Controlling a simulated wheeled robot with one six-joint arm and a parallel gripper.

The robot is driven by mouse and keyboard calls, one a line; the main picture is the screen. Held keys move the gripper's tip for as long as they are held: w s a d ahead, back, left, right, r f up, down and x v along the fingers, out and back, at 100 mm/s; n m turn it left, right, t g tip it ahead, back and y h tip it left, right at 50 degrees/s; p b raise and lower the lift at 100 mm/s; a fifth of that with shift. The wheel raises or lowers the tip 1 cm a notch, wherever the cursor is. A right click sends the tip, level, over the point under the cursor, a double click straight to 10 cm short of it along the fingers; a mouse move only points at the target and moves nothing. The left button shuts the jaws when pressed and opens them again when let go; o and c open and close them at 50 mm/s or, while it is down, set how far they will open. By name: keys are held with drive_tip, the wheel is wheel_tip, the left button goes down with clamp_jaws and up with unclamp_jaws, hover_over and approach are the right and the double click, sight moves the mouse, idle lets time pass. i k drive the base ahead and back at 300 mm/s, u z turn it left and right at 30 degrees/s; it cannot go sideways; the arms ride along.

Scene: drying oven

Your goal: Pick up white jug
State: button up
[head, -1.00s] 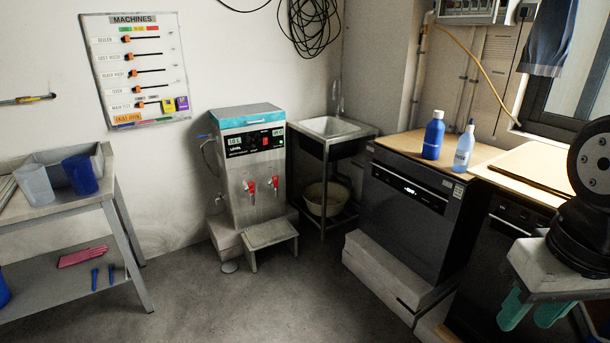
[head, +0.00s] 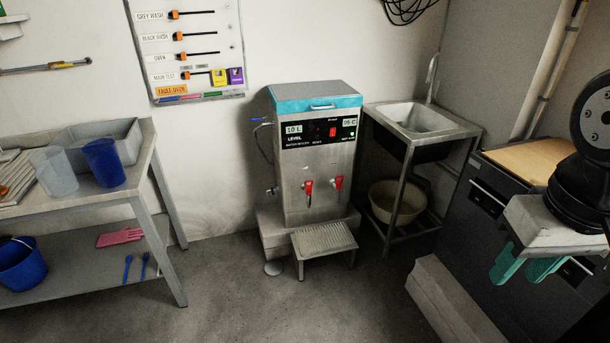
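The white jug (head: 54,171) is a translucent, whitish vessel. It stands upright on the grey table (head: 160,177) at the left, beside a blue jug (head: 103,163). My gripper (head: 525,269) has teal fingers and hangs at the far right of the head view, in front of the dark machines. It is far from the white jug, across the room. The fingers show a gap between their tips, and nothing is seen between them.
A grey tray (head: 128,133) sits behind the jugs. The table's lower shelf (head: 75,270) holds a blue bucket (head: 20,265) and pink gloves (head: 119,237). A steel water boiler (head: 300,182), a small step (head: 324,238) and a sink (head: 415,121) line the wall. The middle floor is open.

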sight(55, 173)
drive_tip(key=u, duration=0.2)
drive_tip(key=i, duration=0.15)
drive_tip(key=u, duration=2.05)
drive_tip(key=i, duration=0.85)
drive_tip(key=u, duration=0.7)
drive_tip(key=i, duration=1)
drive_tip(key=z, duration=0.55)
drive_tip(key=i, duration=1.15)
drive_tip(key=z, duration=0.75)
